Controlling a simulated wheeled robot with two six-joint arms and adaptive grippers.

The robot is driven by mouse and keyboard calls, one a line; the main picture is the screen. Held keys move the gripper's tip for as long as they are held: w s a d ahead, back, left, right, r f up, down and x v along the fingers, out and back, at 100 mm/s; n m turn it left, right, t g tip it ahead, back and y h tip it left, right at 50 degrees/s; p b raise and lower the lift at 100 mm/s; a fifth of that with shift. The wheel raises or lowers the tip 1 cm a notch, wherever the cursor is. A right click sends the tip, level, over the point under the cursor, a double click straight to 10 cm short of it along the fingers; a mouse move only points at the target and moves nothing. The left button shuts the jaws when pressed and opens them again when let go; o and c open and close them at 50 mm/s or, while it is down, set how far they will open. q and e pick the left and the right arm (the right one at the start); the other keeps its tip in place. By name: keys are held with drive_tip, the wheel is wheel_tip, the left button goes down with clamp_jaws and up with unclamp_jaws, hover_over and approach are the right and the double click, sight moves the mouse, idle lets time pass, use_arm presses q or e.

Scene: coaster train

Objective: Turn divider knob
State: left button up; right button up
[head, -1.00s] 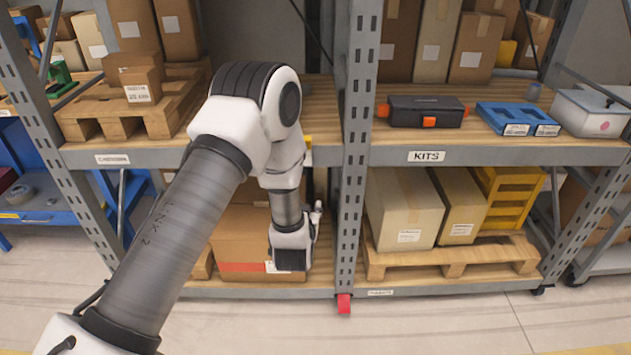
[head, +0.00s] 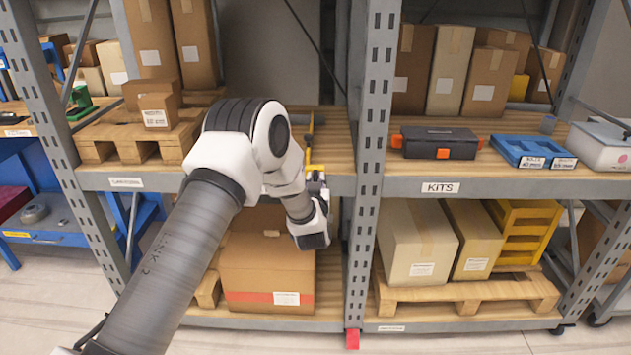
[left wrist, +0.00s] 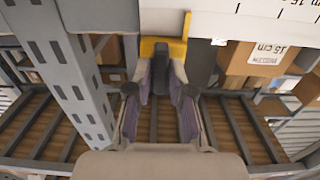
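A yellow part (head: 312,152), probably the divider's fitting, stands near the front edge of the middle shelf, left of the grey upright. My left gripper (head: 317,182) is just below it at that shelf edge, fingers pointing up. In the left wrist view the yellow bracket (left wrist: 175,48) lies straight ahead. A dark knob-like piece (left wrist: 160,56) shows in front of it, between the fingertips of my left gripper (left wrist: 163,75). The fingers stand apart on both sides of it; I cannot tell whether they touch it. My right gripper is not in view.
The grey perforated upright (head: 374,150) stands close right of my left gripper. Below is a large carton (head: 265,262). Small cartons on a pallet (head: 130,140) stand left on the middle shelf. A dark toolbox (head: 438,141) and blue tray (head: 530,150) sit right.

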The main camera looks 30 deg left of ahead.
use_arm(q)
clamp_jaws()
drive_tip(key=shift+s+a+f+n+b, duration=0.1)
drive_tip(key=shift+f+n+b, duration=0.05)
drive_tip(key=shift+n+b, duration=3.35)
drive_tip(key=shift+w+a+f+n+b, duration=0.1)
drive_tip(key=shift+n+b, duration=3.15)
drive_tip(key=shift+n, duration=0.5)
drive_tip(key=shift+s+f+n+b, duration=0.1)
drive_tip(key=shift+f+n+b, duration=0.05)
drive_tip(key=shift+n+b, duration=3.35)
drive_tip(key=shift+n, duration=0.25)
drive_tip(key=o, duration=0.7)
unclamp_jaws()
